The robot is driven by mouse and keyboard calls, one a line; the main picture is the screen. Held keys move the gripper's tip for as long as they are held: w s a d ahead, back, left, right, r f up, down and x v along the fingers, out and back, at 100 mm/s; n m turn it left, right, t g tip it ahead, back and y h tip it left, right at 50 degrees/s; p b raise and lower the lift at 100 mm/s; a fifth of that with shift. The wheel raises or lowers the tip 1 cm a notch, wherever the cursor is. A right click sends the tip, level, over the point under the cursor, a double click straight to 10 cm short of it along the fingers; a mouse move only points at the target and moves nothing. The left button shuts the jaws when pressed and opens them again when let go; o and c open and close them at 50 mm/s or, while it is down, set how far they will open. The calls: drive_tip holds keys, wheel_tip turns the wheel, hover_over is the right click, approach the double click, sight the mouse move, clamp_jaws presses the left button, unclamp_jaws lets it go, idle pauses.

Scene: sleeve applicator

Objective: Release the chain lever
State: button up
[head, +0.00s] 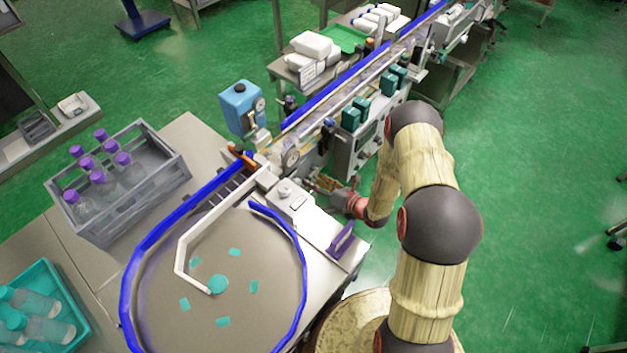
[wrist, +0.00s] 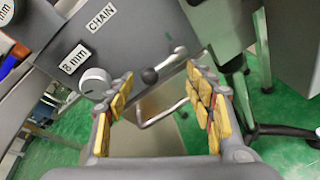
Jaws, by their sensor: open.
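The chain lever (wrist: 167,63) is a short metal rod with a dark ball knob on the grey panel, below a white CHAIN label (wrist: 102,17). My gripper (wrist: 158,80) is open and empty in the wrist view. The ball knob shows between its two yellow-padded fingers, near the tips; I cannot tell whether either finger touches it. In the head view my gripper (head: 325,186) is beside the machine at the right edge of the table, and the lever cannot be made out there.
A grey round dial (wrist: 95,82) with an 8 mm label sits left of the lever. A bent metal bar (wrist: 165,117) shows below the lever. A round table with a blue rail (head: 303,262) and a purple part (head: 342,238) stand near my arm.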

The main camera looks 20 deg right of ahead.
drive_tip(key=v, duration=1.1)
